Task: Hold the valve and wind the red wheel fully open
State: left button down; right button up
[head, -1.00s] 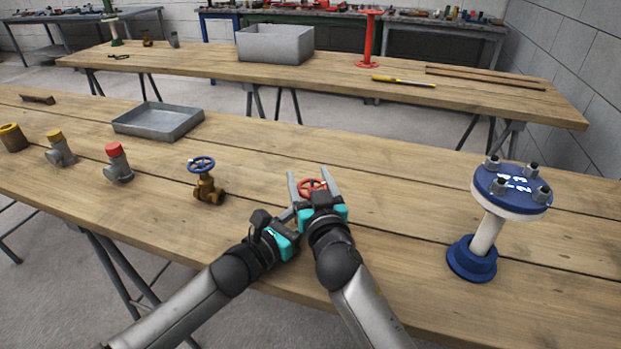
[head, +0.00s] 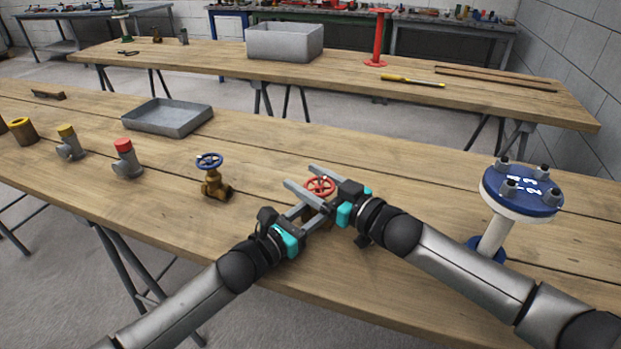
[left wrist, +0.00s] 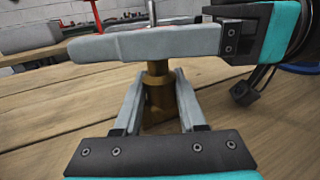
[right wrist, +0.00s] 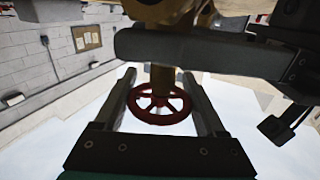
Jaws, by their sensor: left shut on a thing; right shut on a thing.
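The valve stands upright on the near table, its red wheel (head: 320,187) on top. In the left wrist view its brass body (left wrist: 158,92) stands between the fingers of my left gripper (head: 317,209), which is shut on it below the wheel. My right gripper (head: 297,176) comes in from the right, shut on the red wheel with one finger on each side. The right wrist view shows the spoked wheel (right wrist: 159,103) between those fingers. In the head view the grippers hide most of the brass body. In the left wrist view a right finger hides the wheel.
A blue-wheeled brass valve (head: 212,178) stands to the left. Beyond it are a red-capped fitting (head: 126,158), a yellow-capped fitting (head: 69,143) and a grey tray (head: 168,116). A blue-topped flanged post (head: 520,192) stands to the right, behind my right forearm.

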pick_arm(q)
jog(key=shift+d, duration=0.15)
pick_arm(e)
jog(key=shift+s+a+n+g+y, duration=0.15)
jog(key=shift+n+g+y, duration=0.25)
jog(key=shift+g+y, duration=0.15)
jog(key=o, duration=1.3)
jog(key=shift+s+d, duration=0.2)
jog(key=shift+d, duration=0.35)
jog(key=v, duration=1.1)
jog(key=shift+r, duration=0.15)
pick_arm(q)
jog(key=shift+c, duration=2)
grip_release()
